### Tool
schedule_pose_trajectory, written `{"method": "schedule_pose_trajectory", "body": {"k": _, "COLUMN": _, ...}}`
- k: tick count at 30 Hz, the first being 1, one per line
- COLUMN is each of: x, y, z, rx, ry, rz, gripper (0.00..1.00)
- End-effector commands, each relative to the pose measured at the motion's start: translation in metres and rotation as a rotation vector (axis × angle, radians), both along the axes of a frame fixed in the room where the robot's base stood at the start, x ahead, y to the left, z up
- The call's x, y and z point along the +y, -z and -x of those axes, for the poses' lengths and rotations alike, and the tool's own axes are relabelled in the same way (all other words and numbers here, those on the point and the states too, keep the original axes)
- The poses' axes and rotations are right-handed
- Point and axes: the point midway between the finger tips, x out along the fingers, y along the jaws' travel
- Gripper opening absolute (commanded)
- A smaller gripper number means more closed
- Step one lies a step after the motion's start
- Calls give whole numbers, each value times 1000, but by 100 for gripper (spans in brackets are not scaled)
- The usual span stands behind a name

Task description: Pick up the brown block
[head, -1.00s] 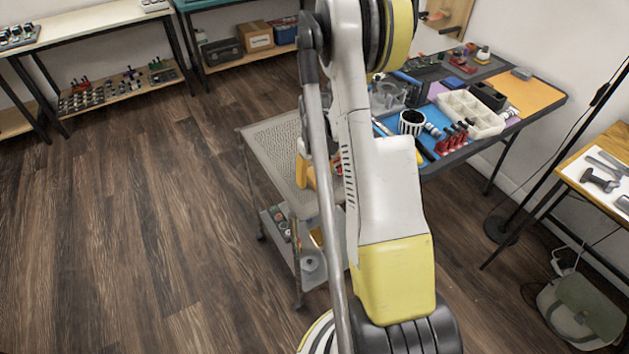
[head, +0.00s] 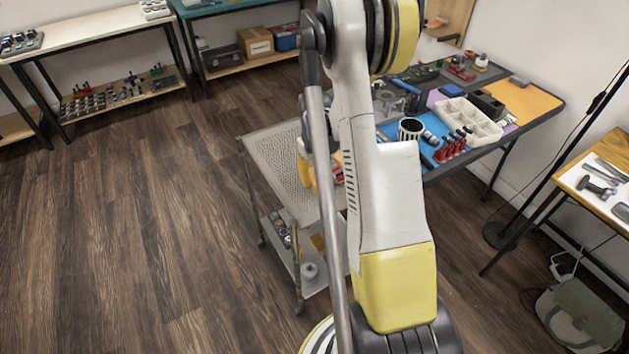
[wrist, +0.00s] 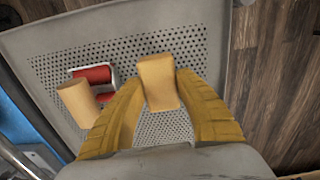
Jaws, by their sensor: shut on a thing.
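A light brown block (wrist: 158,82) sits between the yellow fingers of my gripper (wrist: 161,92) in the wrist view. The fingers are shut on it, one on each side. It is over the perforated top of a grey cart (wrist: 205,22); whether it touches that top I cannot tell. In the head view the arm hides the block and most of the gripper. A bit of yellow finger (head: 304,172) shows left of the arm, over the cart top (head: 268,160).
A tan cylinder (wrist: 78,104) and a red and white object (wrist: 93,73) are on the cart, left of the block. A crowded workbench with a blue mat (head: 428,150) stands beyond. Open wooden floor (head: 130,210) lies left.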

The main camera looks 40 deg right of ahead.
Motion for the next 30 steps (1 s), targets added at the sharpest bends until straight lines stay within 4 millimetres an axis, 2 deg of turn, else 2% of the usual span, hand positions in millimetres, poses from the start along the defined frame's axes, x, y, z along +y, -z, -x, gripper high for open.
{"method": "schedule_pose_trajectory", "body": {"k": 1, "x": 0, "y": -16, "z": 0, "rx": 0, "ry": 0, "rz": 0, "gripper": 2}}
{"method": "schedule_pose_trajectory", "body": {"k": 9, "x": -9, "y": -51, "z": 65, "rx": 0, "ry": 4, "rz": 0, "gripper": 2}}
{"method": "schedule_pose_trajectory", "body": {"k": 15, "x": -14, "y": -71, "z": 100, "rx": 0, "ry": 2, "rz": 0, "gripper": 2}}
{"method": "schedule_pose_trajectory", "body": {"k": 21, "x": -15, "y": -78, "z": 114, "rx": 0, "ry": 0, "rz": 0, "gripper": 2}}
{"method": "schedule_pose_trajectory", "body": {"k": 29, "x": -15, "y": -78, "z": 116, "rx": 0, "ry": -1, "rz": 0, "gripper": 2}}
{"method": "schedule_pose_trajectory", "body": {"k": 30, "x": -15, "y": -78, "z": 116, "rx": 0, "ry": 0, "rz": 0, "gripper": 32}}
